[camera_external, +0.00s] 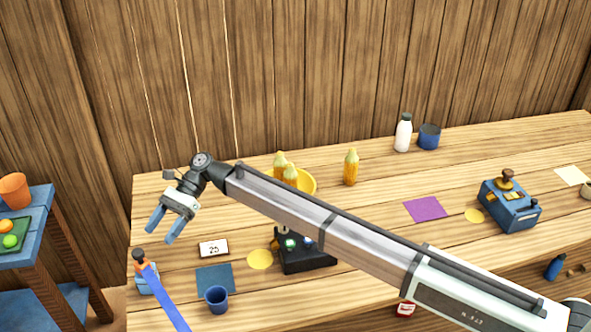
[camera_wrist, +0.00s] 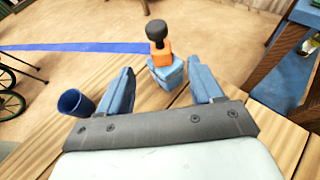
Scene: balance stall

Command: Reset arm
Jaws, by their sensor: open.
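My gripper (camera_external: 164,224) is at the left end of the wooden table (camera_external: 370,262), with its two blue fingers spread apart and nothing between them. In the wrist view my gripper (camera_wrist: 162,80) points toward a small blue box with an orange part and a black knob (camera_wrist: 160,62). That same blue and orange object (camera_external: 147,277) stands at the table's left front corner, and a long blue strip (camera_external: 168,298) runs from it. My arm stretches across the table from the lower right and hides part of a black device (camera_external: 303,262).
A blue cup (camera_external: 217,300), a blue mat (camera_external: 215,279) and a card reading 25 (camera_external: 214,248) lie near my gripper. Yellow bottles (camera_external: 351,167), a yellow bowl (camera_external: 306,181), a white bottle (camera_external: 403,133) and a blue machine (camera_external: 510,205) stand farther right. A blue side table (camera_external: 38,208) is at left.

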